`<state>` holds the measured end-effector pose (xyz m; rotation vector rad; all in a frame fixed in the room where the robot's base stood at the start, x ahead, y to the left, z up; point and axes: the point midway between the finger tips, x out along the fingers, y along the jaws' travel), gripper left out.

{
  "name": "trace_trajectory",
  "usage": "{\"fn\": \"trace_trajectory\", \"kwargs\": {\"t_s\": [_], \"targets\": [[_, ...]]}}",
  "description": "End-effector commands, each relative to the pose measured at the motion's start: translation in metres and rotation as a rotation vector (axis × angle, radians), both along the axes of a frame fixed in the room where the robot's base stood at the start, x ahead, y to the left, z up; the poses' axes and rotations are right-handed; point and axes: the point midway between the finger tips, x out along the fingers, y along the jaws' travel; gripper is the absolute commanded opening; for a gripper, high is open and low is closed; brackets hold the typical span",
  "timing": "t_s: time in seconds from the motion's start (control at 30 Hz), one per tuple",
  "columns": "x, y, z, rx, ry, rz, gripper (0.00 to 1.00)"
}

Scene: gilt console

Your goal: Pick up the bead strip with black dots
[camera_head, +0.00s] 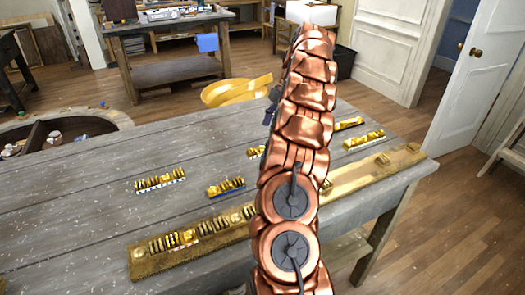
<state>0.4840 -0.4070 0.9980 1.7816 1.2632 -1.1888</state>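Several short gold bead strips lie on the grey table (90,215). One strip (160,181) at left has a pale, bluish edge. Another strip (226,188), right of it, has a blue edge. A strip with a whitish edge (363,140) lies right of my arm, with another strip (348,124) behind it. One more strip (255,152) is partly hidden by my arm. Black dots are too small to make out on any of them. My copper arm rises through the middle. A small dark part beside it, possibly my gripper (271,108), shows; its fingers are not distinguishable.
A long gilt moulding (375,175) lies along the table's near edge, with beadwork on its left part and my arm crossing it. A yellow curved object (235,91) stands beyond the table. A workbench (165,70) is farther back. The table's left part is clear.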

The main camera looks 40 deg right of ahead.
Motion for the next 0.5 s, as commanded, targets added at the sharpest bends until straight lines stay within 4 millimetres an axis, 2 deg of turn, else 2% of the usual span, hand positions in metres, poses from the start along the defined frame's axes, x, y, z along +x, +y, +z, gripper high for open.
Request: {"fn": "trace_trajectory", "kwargs": {"t_s": [0.23,0.5], "targets": [[0.003,0.009,-0.019,0.001,0.000,0.002,0.65],[0.003,0.013,-0.027,0.003,0.002,0.001,0.65]]}}
